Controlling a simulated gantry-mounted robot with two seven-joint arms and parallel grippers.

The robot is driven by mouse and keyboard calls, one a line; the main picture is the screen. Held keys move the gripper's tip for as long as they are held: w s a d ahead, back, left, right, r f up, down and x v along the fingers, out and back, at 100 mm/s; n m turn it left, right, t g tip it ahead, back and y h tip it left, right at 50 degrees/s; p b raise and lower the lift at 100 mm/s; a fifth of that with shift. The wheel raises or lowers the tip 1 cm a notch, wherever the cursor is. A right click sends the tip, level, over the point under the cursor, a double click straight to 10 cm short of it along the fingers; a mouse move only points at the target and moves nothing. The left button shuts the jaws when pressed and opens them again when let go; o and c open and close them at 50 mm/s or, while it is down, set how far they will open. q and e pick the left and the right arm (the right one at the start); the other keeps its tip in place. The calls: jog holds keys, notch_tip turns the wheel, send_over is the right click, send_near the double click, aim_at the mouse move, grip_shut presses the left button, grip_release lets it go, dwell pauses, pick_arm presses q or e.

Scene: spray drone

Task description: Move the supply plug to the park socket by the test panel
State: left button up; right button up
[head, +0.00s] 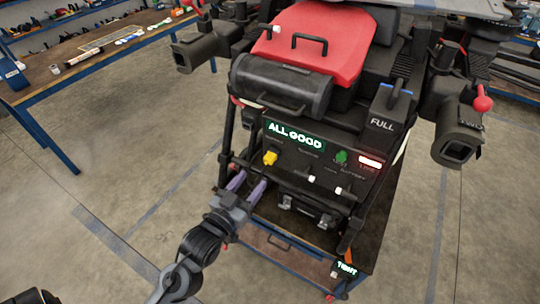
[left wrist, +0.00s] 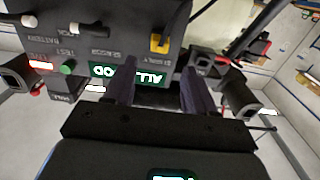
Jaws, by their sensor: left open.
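A yellow plug (head: 270,157) sits at the left of the dark test panel (head: 300,160), under the lit ALL GOOD display (head: 295,135). A green plug or knob (head: 341,156) sits at the panel's right; which spot is the park socket I cannot tell. My left gripper (head: 250,182) is open and empty, just below and left of the yellow plug, apart from it.
Two pale-tipped switches (head: 340,190) stick out of the panel's lower part. A black canister (head: 281,84) with a handle and a red tank (head: 312,45) are above. A dark nozzle (head: 202,45) stands out at left. The floor at left is clear.

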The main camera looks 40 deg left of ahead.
aim_at(267, 162)
pick_arm(q)
jog(key=w, duration=0.4)
jog(key=w+a, duration=0.1)
jog(key=w, duration=0.1)
jog(key=shift+w+r, duration=0.15)
jog(key=shift+w, duration=0.1)
jog(key=shift+w+a, duration=0.2)
jog(key=shift+w, duration=1)
jog(key=shift+p, duration=0.35)
dwell(0.5)
jog(key=shift+p, duration=0.5)
